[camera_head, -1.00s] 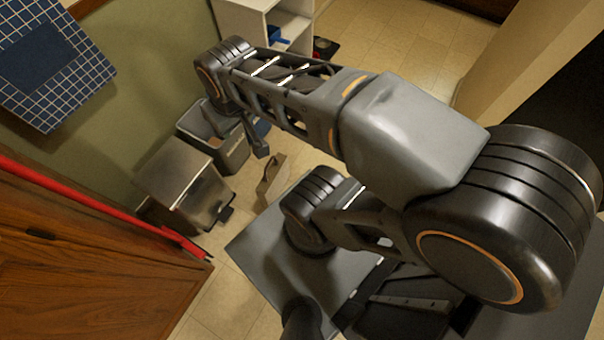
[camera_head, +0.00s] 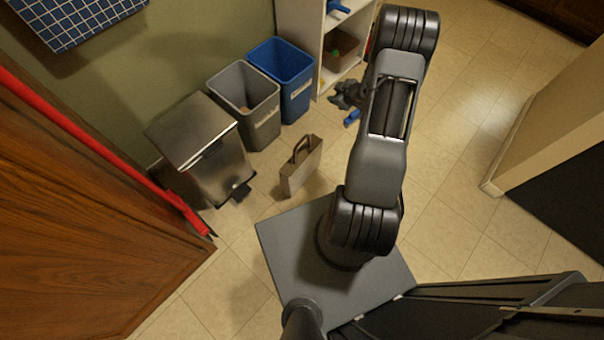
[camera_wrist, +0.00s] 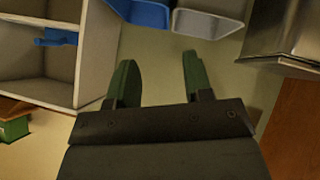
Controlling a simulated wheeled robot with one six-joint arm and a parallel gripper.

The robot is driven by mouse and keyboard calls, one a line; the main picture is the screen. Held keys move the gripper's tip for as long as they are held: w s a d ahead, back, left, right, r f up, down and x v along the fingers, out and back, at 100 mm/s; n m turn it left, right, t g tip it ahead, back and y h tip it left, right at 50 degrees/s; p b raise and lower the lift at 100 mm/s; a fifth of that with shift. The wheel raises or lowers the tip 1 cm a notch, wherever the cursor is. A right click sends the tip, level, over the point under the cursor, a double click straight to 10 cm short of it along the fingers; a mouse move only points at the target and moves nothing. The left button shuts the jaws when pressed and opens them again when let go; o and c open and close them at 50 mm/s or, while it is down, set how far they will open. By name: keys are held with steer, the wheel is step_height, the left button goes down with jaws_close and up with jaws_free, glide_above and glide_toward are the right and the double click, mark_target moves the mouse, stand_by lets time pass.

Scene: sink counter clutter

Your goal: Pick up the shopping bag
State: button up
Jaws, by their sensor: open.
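A tan shopping bag (camera_head: 301,168) with a dark brown handle stands upright on the tiled floor in the head view, in front of the bins. My gripper (camera_head: 343,96) is up and to the right of the bag in the head view, apart from it. In the wrist view my gripper (camera_wrist: 154,83) has its two green-tipped fingers spread apart with nothing between them. The bag does not show in the wrist view.
A steel pedal bin (camera_head: 205,150), a grey bin (camera_head: 243,102) and a blue bin (camera_head: 285,78) stand along the wall. A white shelf (camera_head: 312,45) is beyond them. A wooden cabinet (camera_head: 80,215) is at left. Floor right of my arm is clear.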

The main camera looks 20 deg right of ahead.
steer(key=s+a+f+y+b, duration=0.1)
steer(key=s+f+y+b, duration=0.25)
steer(key=f, duration=0.85)
steer(key=n+t+y+b, duration=0.1)
steer(key=y+b, duration=0.2)
steer(key=b, duration=0.2)
glide_above(305, 145)
steer(key=s, duration=0.1)
steer(key=shift+s+d+f, duration=0.1)
steer(key=shift+d+f, duration=0.1)
steer(key=shift+f, duration=3)
steer(key=shift+d+f, duration=0.2)
steer(key=shift+f, duration=2.95)
steer(key=shift+w+a+f+b, duration=0.2)
steer(key=shift+w+a+b, duration=0.2)
steer(key=shift+w, duration=0.1)
jaws_close()
